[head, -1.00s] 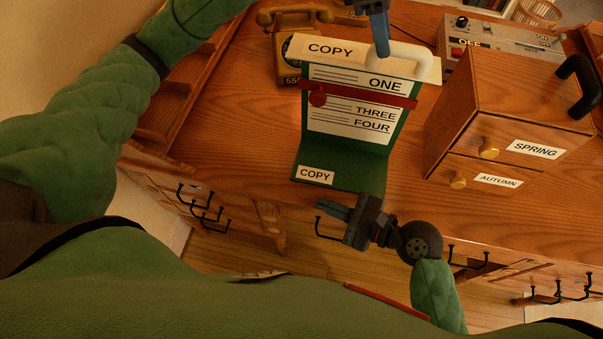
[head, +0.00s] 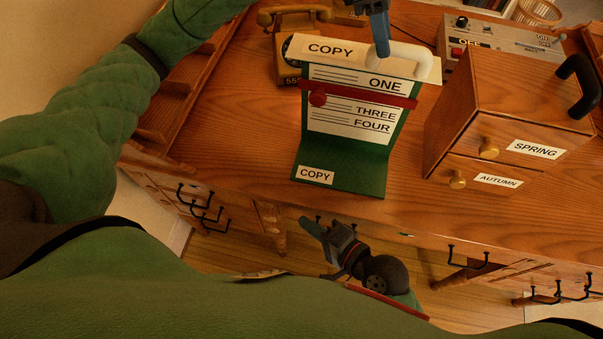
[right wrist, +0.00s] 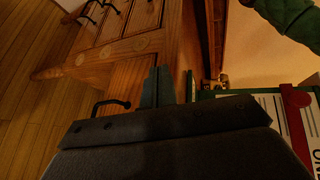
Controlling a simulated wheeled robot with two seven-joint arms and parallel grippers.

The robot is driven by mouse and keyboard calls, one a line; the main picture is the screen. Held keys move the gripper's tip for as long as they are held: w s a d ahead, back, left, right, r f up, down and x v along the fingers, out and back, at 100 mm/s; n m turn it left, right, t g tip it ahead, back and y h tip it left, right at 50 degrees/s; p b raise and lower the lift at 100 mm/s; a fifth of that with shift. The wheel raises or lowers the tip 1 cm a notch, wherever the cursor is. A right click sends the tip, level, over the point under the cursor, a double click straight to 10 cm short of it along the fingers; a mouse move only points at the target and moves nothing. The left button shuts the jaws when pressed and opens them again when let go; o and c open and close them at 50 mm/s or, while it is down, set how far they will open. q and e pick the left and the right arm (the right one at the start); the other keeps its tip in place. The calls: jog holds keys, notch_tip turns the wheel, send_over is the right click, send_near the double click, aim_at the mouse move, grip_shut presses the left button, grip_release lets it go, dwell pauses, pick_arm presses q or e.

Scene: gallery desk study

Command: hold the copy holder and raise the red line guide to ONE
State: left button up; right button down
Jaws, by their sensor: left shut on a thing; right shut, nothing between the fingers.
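The green copy holder (head: 345,180) stands on the desk, with a white sheet reading ONE, THREE and FOUR. Its red line guide (head: 360,95) lies across the sheet between ONE and THREE, tilted slightly, with a round red knob at its left end. My left gripper (head: 381,48) is shut on the white handle (head: 410,58) at the top of the holder. My right gripper (head: 312,228) is shut and empty, in front of the desk edge, apart from the holder. In the right wrist view its fingers (right wrist: 157,85) are together, and the red guide (right wrist: 297,98) shows at the right.
A wooden drawer box (head: 500,110) labelled SPRING and AUTUMN stands right of the holder. An orange telephone (head: 290,70) is behind it at left, and a grey switch box (head: 490,38) at the back right.

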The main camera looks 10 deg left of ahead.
jog(key=n, duration=0.2)
jog(key=s+a+n+t, duration=0.1)
jog(key=n, duration=0.1)
jog(key=s+f+n+h, duration=0.1)
jog(key=n, duration=0.2)
jog(key=shift+s+a+f+t, duration=0.1)
jog(key=shift+s+a+t, duration=0.1)
jog(key=shift+s+t, duration=0.1)
pick_arm(q)
jog(key=o, duration=1)
jog(key=v, duration=1.2)
